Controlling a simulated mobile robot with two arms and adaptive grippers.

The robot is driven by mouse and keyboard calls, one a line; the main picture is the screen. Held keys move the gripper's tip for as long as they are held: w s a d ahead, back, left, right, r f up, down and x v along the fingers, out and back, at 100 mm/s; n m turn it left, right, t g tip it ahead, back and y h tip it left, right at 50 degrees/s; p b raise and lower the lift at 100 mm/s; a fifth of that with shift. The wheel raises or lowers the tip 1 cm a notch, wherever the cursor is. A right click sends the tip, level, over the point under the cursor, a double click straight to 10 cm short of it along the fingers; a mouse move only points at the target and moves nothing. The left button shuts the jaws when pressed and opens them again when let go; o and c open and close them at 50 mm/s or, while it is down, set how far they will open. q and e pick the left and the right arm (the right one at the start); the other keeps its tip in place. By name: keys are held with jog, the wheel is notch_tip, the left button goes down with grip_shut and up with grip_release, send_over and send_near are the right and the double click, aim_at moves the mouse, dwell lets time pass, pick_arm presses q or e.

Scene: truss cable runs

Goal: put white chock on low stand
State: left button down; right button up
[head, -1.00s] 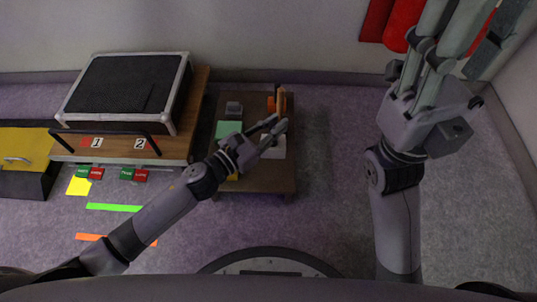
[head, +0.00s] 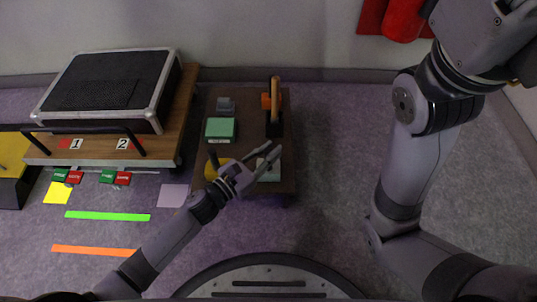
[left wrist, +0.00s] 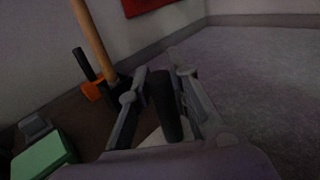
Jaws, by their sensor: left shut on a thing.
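The white chock (head: 270,172) shows as a pale block under my left fingers, over the front right of a low dark brown stand (head: 250,186). My left gripper (head: 268,160) is shut on its dark upright handle. The left wrist view shows this dark post (left wrist: 166,105) between the two fingers (left wrist: 160,100), with part of the white base (left wrist: 150,140) below. The fingers hide much of the chock, and I cannot tell whether it touches the stand. My right arm is at the right; its fingers are outside the picture.
On the stand are a green box (head: 220,129), a grey block (head: 225,104), a yellow object (head: 212,168), an orange object (head: 266,101) and a tall wooden handle (head: 275,92). A wooden bench (head: 185,100) with a black case (head: 105,85) stands left. Floor right of the stand is clear.

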pick_arm(q)
jog(key=shift+r, duration=0.1)
jog(key=c, duration=1.5)
grip_release()
